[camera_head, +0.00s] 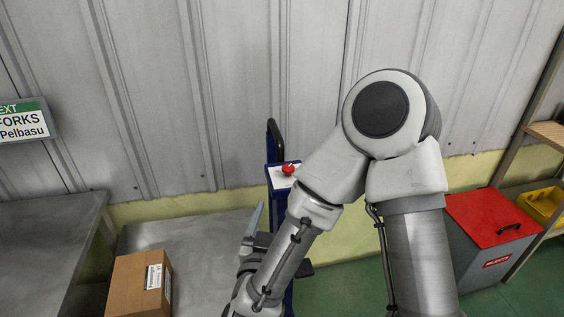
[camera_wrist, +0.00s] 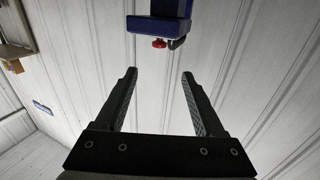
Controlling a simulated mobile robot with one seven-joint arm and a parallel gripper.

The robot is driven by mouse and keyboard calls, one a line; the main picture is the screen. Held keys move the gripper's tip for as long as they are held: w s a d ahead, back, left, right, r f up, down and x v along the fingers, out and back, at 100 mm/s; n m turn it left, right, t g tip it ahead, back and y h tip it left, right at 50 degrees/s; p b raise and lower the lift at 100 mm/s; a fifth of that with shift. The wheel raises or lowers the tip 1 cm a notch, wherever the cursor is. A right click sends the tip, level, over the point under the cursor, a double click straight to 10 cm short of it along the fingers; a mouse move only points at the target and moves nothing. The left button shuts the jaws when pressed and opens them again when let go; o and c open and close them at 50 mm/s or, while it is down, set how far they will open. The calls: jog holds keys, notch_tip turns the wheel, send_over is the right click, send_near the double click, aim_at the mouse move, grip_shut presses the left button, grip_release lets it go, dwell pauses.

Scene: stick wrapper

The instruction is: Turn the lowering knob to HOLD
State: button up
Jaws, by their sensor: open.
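A blue machine post with a pale top panel (camera_head: 276,180) stands by the wall, partly behind my arm. A red knob or button (camera_head: 289,169) sits on that panel. In the wrist view the blue box (camera_wrist: 160,26) appears upside down at the top, with the red knob (camera_wrist: 159,43) and a dark curved part (camera_wrist: 177,43) beside it. I cannot make out a HOLD label or any knob marking. My gripper (camera_wrist: 159,74) is open and empty, its fingers apart from the box. In the head view the gripper is mostly hidden low beside the post.
A cardboard box (camera_head: 139,284) rests on a grey metal surface (camera_head: 188,235) at the lower left. A red-lidded bin (camera_head: 491,217) and a shelf with a yellow tray (camera_head: 541,204) stand at the right. A corrugated wall (camera_head: 240,80) closes the back.

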aim_at(288, 167)
jog(key=w, duration=0.5)
jog(key=w+d+p, duration=0.1)
jog(key=w, duration=0.5)
jog(key=w+d+p, duration=0.1)
jog(key=w, duration=0.5)
jog(key=shift+c, duration=0.3)
grip_shut()
